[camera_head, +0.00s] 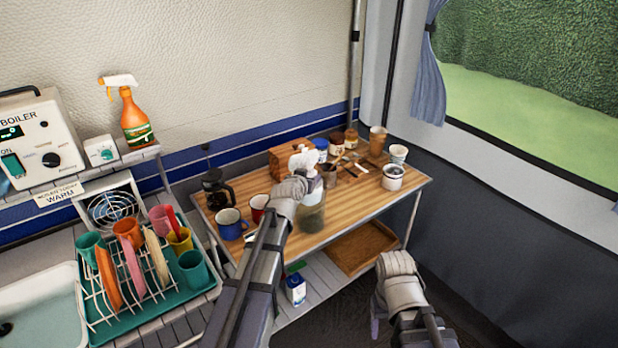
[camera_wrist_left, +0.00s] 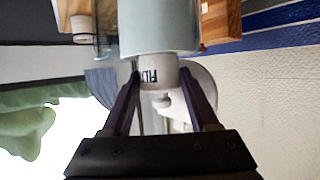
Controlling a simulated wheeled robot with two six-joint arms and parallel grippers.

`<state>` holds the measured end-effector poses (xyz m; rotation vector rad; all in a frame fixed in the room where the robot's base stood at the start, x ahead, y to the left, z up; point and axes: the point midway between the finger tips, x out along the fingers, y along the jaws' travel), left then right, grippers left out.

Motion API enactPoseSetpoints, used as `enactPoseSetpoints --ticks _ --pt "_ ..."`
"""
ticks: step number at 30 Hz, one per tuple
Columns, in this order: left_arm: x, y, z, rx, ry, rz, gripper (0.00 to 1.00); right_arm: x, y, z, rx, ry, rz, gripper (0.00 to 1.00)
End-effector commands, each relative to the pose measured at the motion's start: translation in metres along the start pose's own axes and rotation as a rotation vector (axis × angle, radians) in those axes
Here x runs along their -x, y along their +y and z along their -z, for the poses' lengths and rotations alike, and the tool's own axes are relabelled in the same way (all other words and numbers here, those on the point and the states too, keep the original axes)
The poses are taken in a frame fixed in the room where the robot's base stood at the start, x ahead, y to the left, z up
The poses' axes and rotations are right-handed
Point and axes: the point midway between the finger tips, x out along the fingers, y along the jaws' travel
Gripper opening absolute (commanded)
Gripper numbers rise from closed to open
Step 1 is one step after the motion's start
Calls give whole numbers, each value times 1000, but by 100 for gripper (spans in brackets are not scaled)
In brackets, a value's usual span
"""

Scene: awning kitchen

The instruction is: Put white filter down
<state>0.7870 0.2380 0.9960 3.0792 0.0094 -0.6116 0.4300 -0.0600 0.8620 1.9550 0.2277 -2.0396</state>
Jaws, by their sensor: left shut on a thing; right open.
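My left gripper (camera_head: 303,176) is over the wooden-topped table in the head view. In the left wrist view its fingers (camera_wrist_left: 162,85) are shut on the white filter (camera_wrist_left: 158,74), which has dark lettering. The white filter (camera_head: 303,158) also shows in the head view, partly hidden by my wrist.
A dish rack (camera_head: 125,285) stands left.

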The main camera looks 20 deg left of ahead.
Motion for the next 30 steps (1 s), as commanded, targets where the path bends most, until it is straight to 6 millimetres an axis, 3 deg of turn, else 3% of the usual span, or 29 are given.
enactPoseSetpoints --ticks 15,16,19,30 --pt "-5 0 -11 0 0 0 2 -12 -1 1 0 0 0 64" --pt "-5 0 -11 0 0 0 64 -12 -1 1 0 0 0 64" --pt "-4 0 -11 0 0 0 73 -12 -1 1 0 0 0 64" --pt "-3 0 -7 0 0 0 73 -8 -1 0 0 0 0 64"
